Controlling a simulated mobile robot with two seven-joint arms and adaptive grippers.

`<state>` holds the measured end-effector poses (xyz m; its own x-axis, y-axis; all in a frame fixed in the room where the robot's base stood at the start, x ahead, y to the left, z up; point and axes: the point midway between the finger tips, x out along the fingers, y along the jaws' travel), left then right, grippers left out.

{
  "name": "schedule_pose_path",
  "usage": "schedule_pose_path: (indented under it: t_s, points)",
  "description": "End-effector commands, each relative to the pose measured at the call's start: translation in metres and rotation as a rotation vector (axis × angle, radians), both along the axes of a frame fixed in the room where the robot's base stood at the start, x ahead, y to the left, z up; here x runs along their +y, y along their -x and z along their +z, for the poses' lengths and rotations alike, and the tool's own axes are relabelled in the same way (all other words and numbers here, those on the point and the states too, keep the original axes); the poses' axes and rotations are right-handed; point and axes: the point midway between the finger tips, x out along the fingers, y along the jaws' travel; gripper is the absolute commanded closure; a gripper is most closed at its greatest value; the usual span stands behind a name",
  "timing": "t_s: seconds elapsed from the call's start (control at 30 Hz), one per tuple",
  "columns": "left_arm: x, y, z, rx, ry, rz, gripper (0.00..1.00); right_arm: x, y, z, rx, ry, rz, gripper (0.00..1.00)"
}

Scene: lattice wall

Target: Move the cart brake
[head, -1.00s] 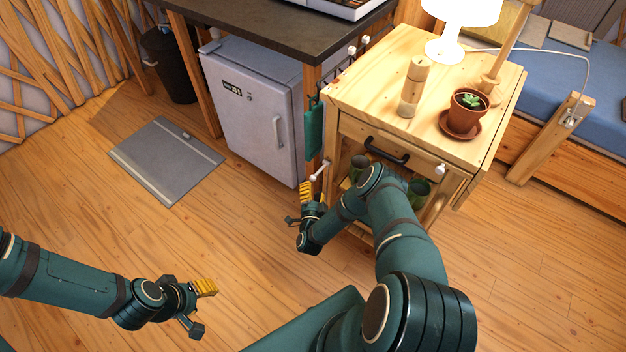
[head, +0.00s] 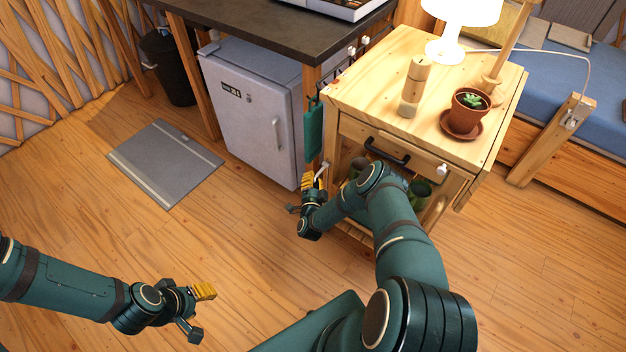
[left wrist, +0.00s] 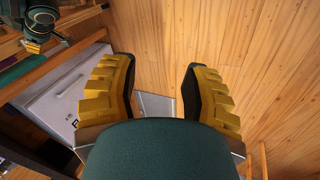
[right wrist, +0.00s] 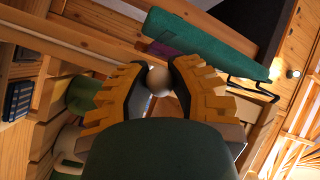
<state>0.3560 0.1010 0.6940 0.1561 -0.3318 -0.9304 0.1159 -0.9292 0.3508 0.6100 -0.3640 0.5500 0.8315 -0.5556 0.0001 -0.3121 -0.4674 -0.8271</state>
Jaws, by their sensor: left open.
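The wooden cart (head: 350,104) stands right of centre in the head view. A pale lever, which looks like the cart brake (head: 323,168), sticks out at its left front side. My right gripper (head: 314,181) is at this lever, with its yellow fingers around the end. In the right wrist view, the brake's round whitish knob (right wrist: 159,80) sits between the fingertips, which look closed against both sides. The rest of the lever is hidden there. My left gripper (head: 200,308) is open and empty above the floor at lower left. Its spread fingers also show in the left wrist view (left wrist: 160,90).
A grey panel (head: 165,165) lies on otherwise clear floor.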

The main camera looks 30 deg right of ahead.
Motion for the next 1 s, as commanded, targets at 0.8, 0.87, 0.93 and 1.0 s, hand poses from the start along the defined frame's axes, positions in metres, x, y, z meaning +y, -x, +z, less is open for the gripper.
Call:
schedule_pose_path:
  t_s: [0.8,0.87,0.93,1.0]
  points:
    - [-0.001,0.009,0.047,0.02,0.004,-0.005,0.53,-0.006,-0.002,0.038,0.144,-0.354,0.0,1.0]
    - [-0.001,0.009,0.05,0.023,0.004,-0.004,0.53,-0.008,-0.003,0.042,0.165,-0.404,-0.001,1.0]
    - [-0.001,0.01,0.054,0.024,0.005,-0.005,0.53,-0.01,-0.004,0.046,0.189,-0.462,-0.002,1.0]
    - [-0.001,0.011,0.057,0.026,0.005,-0.006,0.53,-0.013,-0.005,0.05,0.211,-0.517,-0.001,1.0]
